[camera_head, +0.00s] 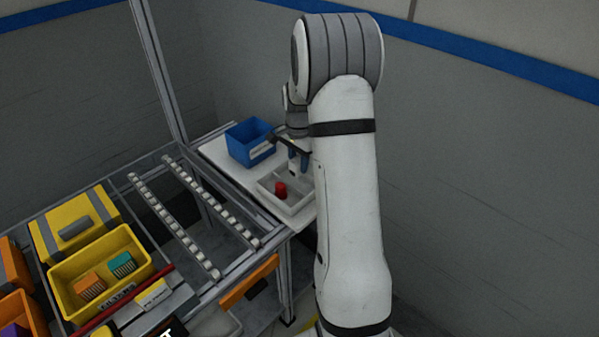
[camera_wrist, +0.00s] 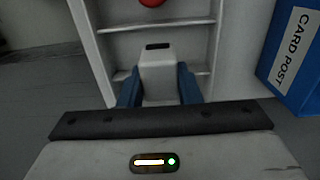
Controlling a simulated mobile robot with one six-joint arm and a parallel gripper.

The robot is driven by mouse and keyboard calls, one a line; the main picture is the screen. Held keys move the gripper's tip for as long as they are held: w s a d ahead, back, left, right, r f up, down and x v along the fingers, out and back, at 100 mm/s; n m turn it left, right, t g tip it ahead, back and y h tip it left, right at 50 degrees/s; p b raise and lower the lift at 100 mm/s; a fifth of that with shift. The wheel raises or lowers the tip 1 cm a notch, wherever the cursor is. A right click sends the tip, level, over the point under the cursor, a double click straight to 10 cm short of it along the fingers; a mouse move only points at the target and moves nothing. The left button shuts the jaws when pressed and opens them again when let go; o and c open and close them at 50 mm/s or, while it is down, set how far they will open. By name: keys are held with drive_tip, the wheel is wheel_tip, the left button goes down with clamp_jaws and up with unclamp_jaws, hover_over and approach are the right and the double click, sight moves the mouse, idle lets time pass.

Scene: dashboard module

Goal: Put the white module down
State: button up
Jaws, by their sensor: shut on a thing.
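My gripper (camera_wrist: 159,88) is shut on the white module (camera_wrist: 158,60), with a blue finger on each side of it in the wrist view. The module is a small white block with a dark slot on its top. It is over a white tray with compartments (camera_wrist: 222,38). In the head view my gripper (camera_head: 299,160) is at the tray's (camera_head: 268,190) far right part, partly hidden by my arm. I cannot tell whether the module touches the tray floor. A red round object (camera_head: 281,189) lies in a nearer compartment of the tray.
A blue box (camera_head: 246,145) stands beside the tray on the white table (camera_head: 216,150); its label reads CARD POST in the wrist view (camera_wrist: 298,60). Roller rails (camera_head: 175,225) and a yellow bin (camera_head: 62,272) with orange and teal pieces are at left. A grey wall is behind.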

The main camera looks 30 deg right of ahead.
sight(299, 173)
drive_tip(key=shift+s+f, duration=0.1)
drive_tip(key=shift+f, duration=2.15)
drive_tip(key=shift+f, duration=0.2)
drive_tip(key=o, duration=1)
